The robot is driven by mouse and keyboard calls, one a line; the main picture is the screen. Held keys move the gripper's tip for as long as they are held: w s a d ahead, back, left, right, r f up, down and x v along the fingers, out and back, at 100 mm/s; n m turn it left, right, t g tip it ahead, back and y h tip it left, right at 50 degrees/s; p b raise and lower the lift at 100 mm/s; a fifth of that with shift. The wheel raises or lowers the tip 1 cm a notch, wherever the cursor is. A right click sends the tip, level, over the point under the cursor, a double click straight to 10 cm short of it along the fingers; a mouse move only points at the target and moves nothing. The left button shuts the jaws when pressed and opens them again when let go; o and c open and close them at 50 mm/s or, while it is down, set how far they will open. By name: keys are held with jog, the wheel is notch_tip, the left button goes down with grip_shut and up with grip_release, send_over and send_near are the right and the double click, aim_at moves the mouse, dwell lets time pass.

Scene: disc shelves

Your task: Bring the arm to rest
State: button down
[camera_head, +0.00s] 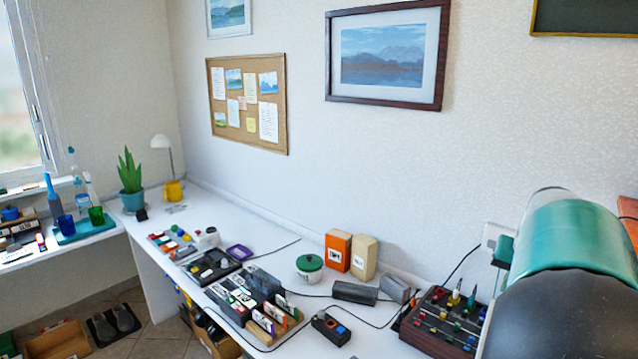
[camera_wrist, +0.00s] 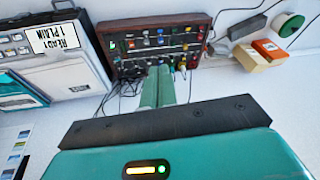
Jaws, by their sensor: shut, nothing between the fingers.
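My gripper (camera_wrist: 158,72) shows in the wrist view, its two teal fingers together and empty. The fingers point toward a dark red panel (camera_wrist: 185,30) with coloured knobs and several small tools. I cannot tell whether the fingertips touch the panel or only overlap it in the picture. In the head view a large teal and black part of my arm (camera_head: 575,240) fills the right edge.
The knob panel (camera_head: 447,322) stands on the white desk (camera_head: 275,245) beside my arm. Orange (camera_head: 338,250) and tan (camera_head: 363,257) boxes, a green-lidded pot (camera_head: 309,267) and black trays stand farther left. A white-and-grey machine (camera_wrist: 55,55) is left in the wrist view. Cables cross the desk.

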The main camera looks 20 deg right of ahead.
jog(key=w+a+r+n+t+y, duration=0.1)
jog(key=w+a+n, duration=0.1)
jog(key=a, duration=0.7)
jog(key=w+a+n, duration=0.1)
jog(key=a+n, duration=0.1)
jog(key=a, duration=0.6)
jog(key=s+a+f+n, duration=0.1)
jog(key=s+a+n, duration=0.1)
jog(key=a, duration=0.6)
jog(key=s+a+f+n+t, duration=0.1)
jog(key=s+a, duration=0.3)
jog(key=a, duration=0.4)
jog(key=s+a+f+n, duration=0.1)
jog(key=s+a+n, duration=0.2)
jog(key=a, duration=0.5)
jog(key=shift+a+f+y, duration=0.35)
jog(key=shift+y, duration=0.05)
